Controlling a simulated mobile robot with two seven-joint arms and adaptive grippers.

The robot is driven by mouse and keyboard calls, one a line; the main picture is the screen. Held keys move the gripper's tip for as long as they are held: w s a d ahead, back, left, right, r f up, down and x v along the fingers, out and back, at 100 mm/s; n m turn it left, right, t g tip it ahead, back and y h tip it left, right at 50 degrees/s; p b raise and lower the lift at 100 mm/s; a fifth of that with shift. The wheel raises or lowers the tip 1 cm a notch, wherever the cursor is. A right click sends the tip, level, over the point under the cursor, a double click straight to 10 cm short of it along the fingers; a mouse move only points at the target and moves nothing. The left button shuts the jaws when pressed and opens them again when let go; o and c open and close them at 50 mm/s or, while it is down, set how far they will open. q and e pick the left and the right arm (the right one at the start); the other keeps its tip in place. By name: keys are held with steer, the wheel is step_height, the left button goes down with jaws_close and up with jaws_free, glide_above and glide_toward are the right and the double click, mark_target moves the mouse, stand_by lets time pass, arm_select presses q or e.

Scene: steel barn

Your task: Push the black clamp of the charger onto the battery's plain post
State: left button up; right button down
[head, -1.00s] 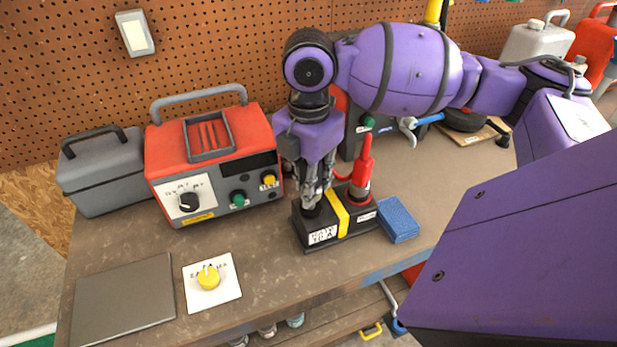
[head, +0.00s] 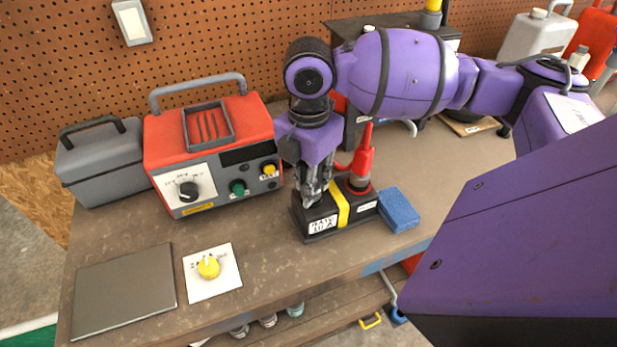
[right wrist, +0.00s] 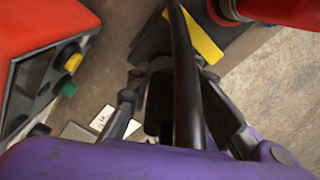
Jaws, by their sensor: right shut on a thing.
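The battery (head: 324,235) is a low black block with a yellow strap, standing on the workbench; it also shows in the right wrist view (right wrist: 152,42). A red clamp (head: 361,165) stands upright on its right post, which has a red base. My right gripper (head: 312,198) points down over the battery's left end. It is shut on the black clamp (right wrist: 160,100), which shows between the fingers in the right wrist view with a thick black cable running up from it. The fingers and clamp hide the plain post, so I cannot tell how far the clamp sits on it. My left gripper is out of view.
The red charger (head: 210,140) with dials stands left of the battery, a grey case (head: 100,165) beyond it. A blue sponge (head: 399,210) lies right of the battery. A yellow knob on a white card (head: 211,270) and a grey plate (head: 125,292) lie in front.

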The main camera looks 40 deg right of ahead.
steer(key=shift+f, duration=0.1)
steer(key=c, duration=1.5)
jaws_free()
steer(key=shift+s, duration=0.1)
step_height(320, 180, up, 12)
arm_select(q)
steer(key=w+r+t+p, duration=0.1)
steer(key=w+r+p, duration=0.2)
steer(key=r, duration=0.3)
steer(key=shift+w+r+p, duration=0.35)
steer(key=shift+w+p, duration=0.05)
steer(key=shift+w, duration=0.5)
arm_select(e)
step_height(320, 180, up, 5)
steer(key=shift+f, duration=0.1)
